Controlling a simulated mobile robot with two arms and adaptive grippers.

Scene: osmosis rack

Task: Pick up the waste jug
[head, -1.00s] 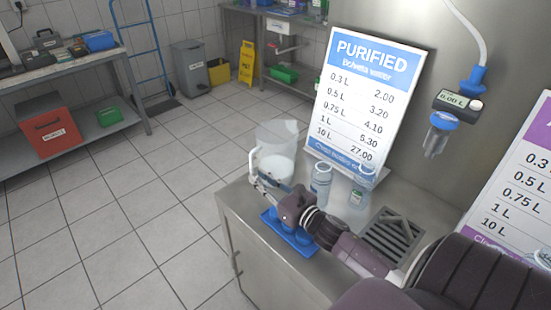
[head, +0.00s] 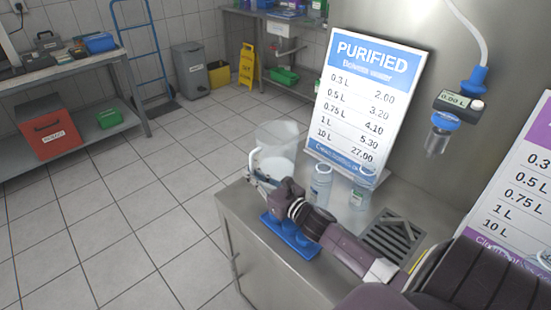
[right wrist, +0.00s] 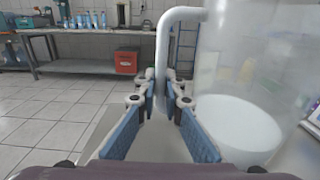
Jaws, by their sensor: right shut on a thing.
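The waste jug (head: 279,139) is a clear, open-topped jug with a pale handle (right wrist: 167,42) and whitish content low inside. In the head view it is upright at the far left corner of the steel counter; its base is partly hidden by my arm, so I cannot tell whether it touches the counter. My right gripper (head: 254,174) is at the handle side of the jug. In the right wrist view my right gripper (right wrist: 167,88) has its blue-padded fingers shut on the lower handle, with the jug body to the right. My left gripper is not in view.
Two clear bottles (head: 320,184) (head: 362,188) stand close right of the jug. A blue stand (head: 291,236) lies under my right arm. The price board (head: 362,96) is behind, and a drain grate (head: 391,236) is to the right. Open floor (head: 130,220) lies left of the counter (head: 290,281).

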